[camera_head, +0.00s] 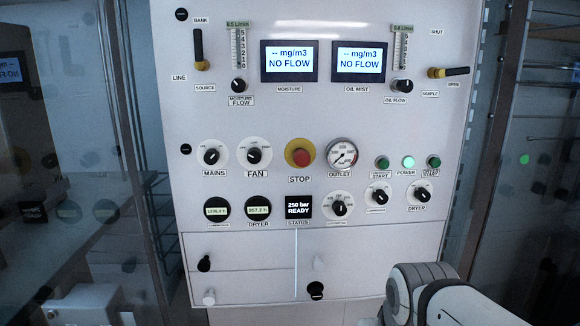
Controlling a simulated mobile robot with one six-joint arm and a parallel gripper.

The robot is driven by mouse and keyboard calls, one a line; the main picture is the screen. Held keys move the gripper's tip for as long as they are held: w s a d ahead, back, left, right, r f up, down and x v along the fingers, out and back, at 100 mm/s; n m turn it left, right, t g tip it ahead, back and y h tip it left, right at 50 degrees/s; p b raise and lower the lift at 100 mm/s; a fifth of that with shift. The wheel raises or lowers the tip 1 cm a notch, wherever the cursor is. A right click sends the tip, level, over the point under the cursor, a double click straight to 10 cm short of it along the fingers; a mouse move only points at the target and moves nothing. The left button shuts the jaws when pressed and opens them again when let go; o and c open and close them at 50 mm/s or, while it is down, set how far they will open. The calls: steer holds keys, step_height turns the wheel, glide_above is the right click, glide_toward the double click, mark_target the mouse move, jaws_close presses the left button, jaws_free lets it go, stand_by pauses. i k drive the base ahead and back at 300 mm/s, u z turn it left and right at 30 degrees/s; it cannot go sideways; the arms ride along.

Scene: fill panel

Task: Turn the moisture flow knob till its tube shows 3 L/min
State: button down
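The moisture flow knob (238,86) is a small black round knob at the upper left of the white panel, with a label below it. Its tube (237,48) stands upright just above, with a numbered scale up its side and a green L/min tag on top. The tag seems to read 0.5 L/min, but it is small and blurred. I cannot make out a float. The moisture display (289,61) reads "-- mg/m3 NO FLOW". My arm shows at the lower right, well below and apart from the knob. My gripper is not in view.
An oil flow knob (402,86) and tube (399,49) sit at the right. The yellow-black source lever (198,50) stands left of the moisture tube. The sample lever (448,72) lies sideways. A red stop button (300,153) and several dials are lower. Glass doors flank the panel.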

mark_target(237, 85)
steer(key=u, duration=0.35)
steer(key=k, duration=0.95)
steer(key=u, duration=0.25)
steer(key=i, duration=1)
steer(key=u, duration=0.05)
